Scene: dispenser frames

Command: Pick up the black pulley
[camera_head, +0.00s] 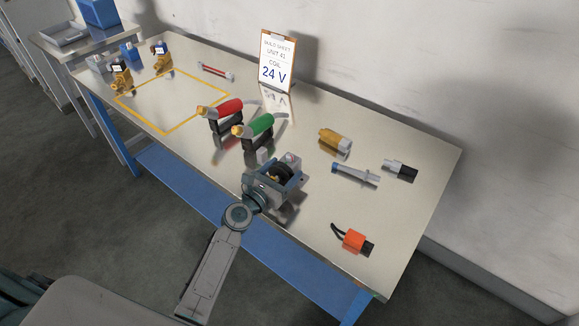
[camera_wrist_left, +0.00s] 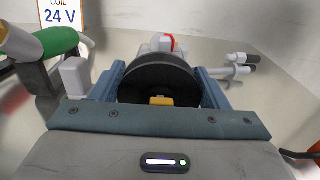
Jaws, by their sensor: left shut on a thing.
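The black pulley (camera_wrist_left: 158,78) is a dark round disc between the two fingers of my left gripper (camera_wrist_left: 160,88) in the left wrist view. The fingers are shut on it from both sides, and a small yellow piece shows at its lower middle. In the head view the pulley (camera_head: 281,173) is a dark shape, partly hidden by my left gripper (camera_head: 284,171), over the front part of the table. Whether it touches the tabletop I cannot tell. My right gripper is not in view.
Close by are a green-handled tool (camera_head: 259,126), a red-handled tool (camera_head: 228,109) and a small grey block (camera_head: 263,155). To the right lie a brass cylinder (camera_head: 335,140), a blue-ended tool (camera_head: 354,173), a black-and-white part (camera_head: 400,170) and an orange connector (camera_head: 352,239). A sign (camera_head: 276,62) stands behind.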

